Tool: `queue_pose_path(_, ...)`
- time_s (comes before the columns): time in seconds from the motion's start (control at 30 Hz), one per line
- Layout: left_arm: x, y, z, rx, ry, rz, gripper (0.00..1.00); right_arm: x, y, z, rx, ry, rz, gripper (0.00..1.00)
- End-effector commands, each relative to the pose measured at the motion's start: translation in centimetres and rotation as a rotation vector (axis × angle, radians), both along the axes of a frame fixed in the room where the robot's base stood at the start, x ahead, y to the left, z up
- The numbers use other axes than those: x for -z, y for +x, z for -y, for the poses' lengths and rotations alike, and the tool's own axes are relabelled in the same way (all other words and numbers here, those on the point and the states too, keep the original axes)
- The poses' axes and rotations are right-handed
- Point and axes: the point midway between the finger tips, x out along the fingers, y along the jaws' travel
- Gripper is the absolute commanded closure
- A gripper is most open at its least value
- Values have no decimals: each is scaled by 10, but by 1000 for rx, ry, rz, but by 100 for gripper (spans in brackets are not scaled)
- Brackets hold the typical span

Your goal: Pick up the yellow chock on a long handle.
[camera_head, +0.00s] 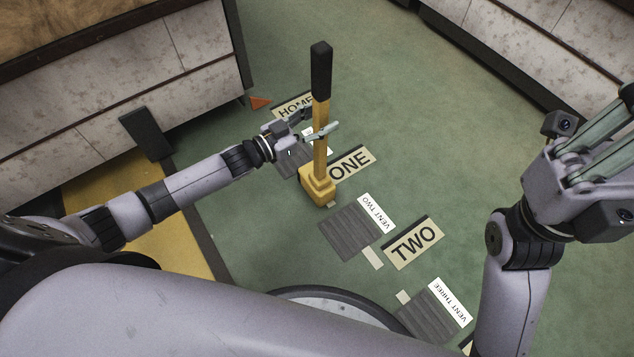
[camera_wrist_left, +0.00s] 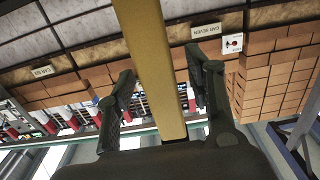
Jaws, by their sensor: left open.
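The yellow chock (camera_head: 318,186) stands on the green floor beside the ONE sign, its long yellow handle upright and topped by a black grip (camera_head: 321,70). My left gripper (camera_head: 317,124) is open at the handle's mid-height, with one finger on each side of it. In the left wrist view the yellow handle (camera_wrist_left: 155,70) runs between the two dark fingers of my left gripper (camera_wrist_left: 162,80), with gaps visible on both sides. My right gripper (camera_head: 604,150) is at the right edge, away from the chock; its finger opening is unclear.
Floor signs ONE (camera_head: 352,164), TWO (camera_head: 413,243) and HOME (camera_head: 290,108) lie around the chock. Dark vent plates (camera_head: 350,233) lie beside them. A panelled counter (camera_head: 150,65) stands at left and another (camera_head: 520,45) at top right. Green floor between is mostly open.

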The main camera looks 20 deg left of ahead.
Motion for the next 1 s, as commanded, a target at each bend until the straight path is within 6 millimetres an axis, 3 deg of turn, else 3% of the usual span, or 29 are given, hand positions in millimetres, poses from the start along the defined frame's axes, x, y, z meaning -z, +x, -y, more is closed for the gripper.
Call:
queue_pose_path(0.27,0,3,2,-1,1,-1,52,-2,0,0,1,0,5,100)
queue_pose_path(1.0,0,3,2,-1,1,-1,100,-2,0,0,0,0,6,100)
